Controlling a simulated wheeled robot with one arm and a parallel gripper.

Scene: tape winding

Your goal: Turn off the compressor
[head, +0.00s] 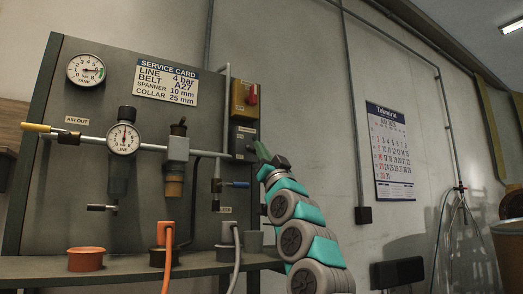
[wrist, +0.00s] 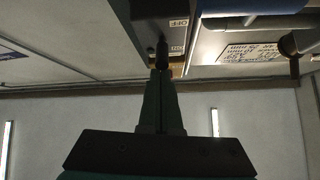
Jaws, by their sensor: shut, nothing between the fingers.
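In the wrist view my gripper (wrist: 162,74) points at the box face (wrist: 155,28), close to an OFF label (wrist: 180,22) and a second label. A small dark part shows just past the tips. I cannot tell whether they touch it. The compressor itself is not identifiable.
The panel (head: 110,100) carries a tank gauge (head: 86,70), a line gauge (head: 123,138), a service card (head: 167,82), pipes and a blue-handled valve (head: 237,184). Orange and grey cups stand on the shelf (head: 120,268) below.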

